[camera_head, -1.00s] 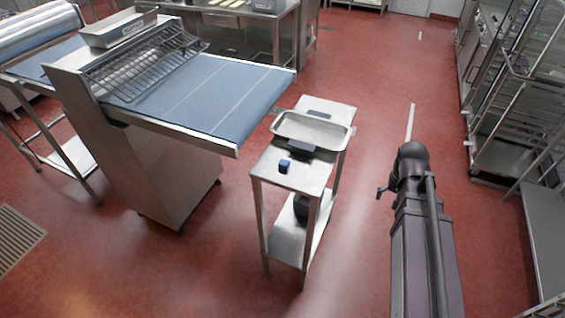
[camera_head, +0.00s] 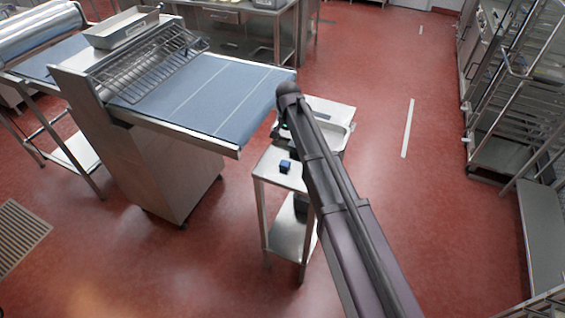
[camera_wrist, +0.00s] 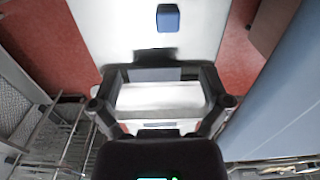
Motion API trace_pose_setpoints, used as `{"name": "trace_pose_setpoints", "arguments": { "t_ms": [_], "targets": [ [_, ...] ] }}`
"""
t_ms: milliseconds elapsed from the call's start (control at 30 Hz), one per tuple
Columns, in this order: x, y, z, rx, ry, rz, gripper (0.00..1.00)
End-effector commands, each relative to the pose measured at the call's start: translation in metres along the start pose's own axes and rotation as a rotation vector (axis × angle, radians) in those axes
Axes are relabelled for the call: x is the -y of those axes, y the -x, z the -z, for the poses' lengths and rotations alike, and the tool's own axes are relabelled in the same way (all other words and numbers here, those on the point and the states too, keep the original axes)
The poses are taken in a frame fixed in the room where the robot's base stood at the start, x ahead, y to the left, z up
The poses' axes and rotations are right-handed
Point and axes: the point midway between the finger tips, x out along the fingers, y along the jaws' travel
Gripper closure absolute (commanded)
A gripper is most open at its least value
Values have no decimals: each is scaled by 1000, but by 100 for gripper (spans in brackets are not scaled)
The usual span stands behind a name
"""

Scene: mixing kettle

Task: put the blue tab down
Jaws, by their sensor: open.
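The blue tab (camera_head: 285,166) stands on the near part of the steel cart's top (camera_head: 268,170), in front of the tray. In the wrist view the blue tab (camera_wrist: 168,17) is at the top edge, beyond the fingers and apart from them. My gripper (camera_wrist: 160,88) is open and empty, its two fingers spread over the tray (camera_wrist: 160,97). In the head view my arm crosses in front of the cart and hides most of the gripper and part of the tray (camera_head: 340,135).
A conveyor machine with a blue belt (camera_head: 215,95) stands close to the left of the cart. A wire rack (camera_head: 500,110) is at the far right. The red floor (camera_head: 440,215) right of the cart is clear.

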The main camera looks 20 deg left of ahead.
Motion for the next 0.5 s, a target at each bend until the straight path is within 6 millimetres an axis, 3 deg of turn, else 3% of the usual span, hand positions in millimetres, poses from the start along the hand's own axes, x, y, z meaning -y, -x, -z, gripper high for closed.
{"name": "trace_pose_setpoints", "arguments": {
  "t_ms": [100, 500],
  "targets": [
    [14, 2, -1, 0, -1, 0, 3],
    [15, 1, -1, 0, -3, 0, 3]
  ]
}}
